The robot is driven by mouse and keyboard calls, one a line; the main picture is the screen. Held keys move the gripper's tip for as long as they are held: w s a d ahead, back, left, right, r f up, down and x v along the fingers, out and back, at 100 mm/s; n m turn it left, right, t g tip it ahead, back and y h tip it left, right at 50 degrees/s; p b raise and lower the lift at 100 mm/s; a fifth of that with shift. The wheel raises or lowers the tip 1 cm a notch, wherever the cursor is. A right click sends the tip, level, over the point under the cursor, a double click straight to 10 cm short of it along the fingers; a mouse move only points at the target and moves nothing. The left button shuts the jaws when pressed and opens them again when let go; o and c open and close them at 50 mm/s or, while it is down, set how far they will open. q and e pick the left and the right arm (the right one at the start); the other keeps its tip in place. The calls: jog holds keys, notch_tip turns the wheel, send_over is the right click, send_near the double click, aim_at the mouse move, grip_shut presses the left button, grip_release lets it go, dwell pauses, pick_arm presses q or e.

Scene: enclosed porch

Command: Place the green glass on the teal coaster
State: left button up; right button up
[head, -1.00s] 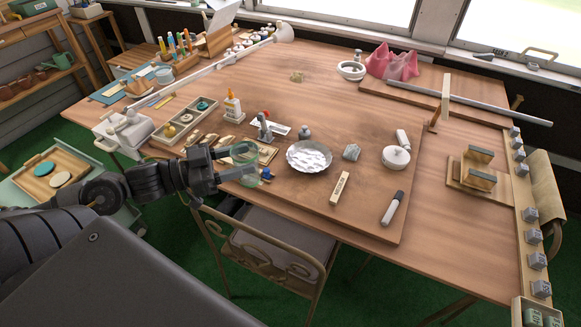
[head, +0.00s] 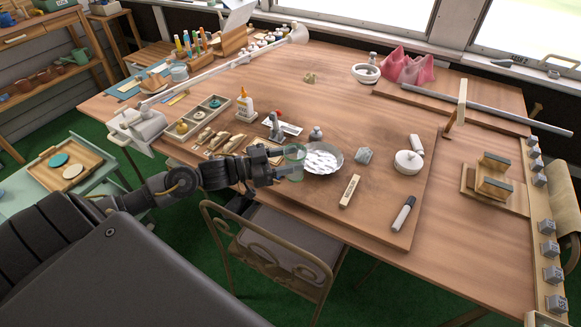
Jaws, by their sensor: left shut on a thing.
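My left gripper (head: 287,162) is shut on the green glass (head: 295,153), a see-through pale green vessel. It is held above the front edge of the table, and its outline overlaps the left rim of the silver bowl in the head view. I cannot tell the gap between glass and bowl. The teal coaster (head: 59,160) is a round disc on a wooden tray (head: 43,177) at the far left, beside a cream disc (head: 72,171). It is well away from the gripper. My right gripper is not in view.
The silver bowl (head: 338,167) with white pieces stands beside the glass in the picture. A glue bottle (head: 245,104), a sectioned box (head: 196,128) and small wooden tools lie behind my arm. A chair (head: 262,243) stands in front of the table. The tray sits on a pale green cart (head: 28,205).

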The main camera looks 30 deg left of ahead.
pick_arm(q)
jog(key=shift+w+f, duration=0.2)
jog(key=shift+f, duration=1.5)
jog(key=shift+f, duration=0.2)
jog(key=o, duration=1)
jog(key=shift+o, duration=0.2)
jog(key=shift+r, duration=0.2)
jog(key=v, duration=0.6)
jog(key=shift+f, duration=0.15)
jog(key=shift+s+a+b, duration=0.3)
jog(key=shift+s+a, duration=0.15)
jog(key=shift+s, duration=0.1)
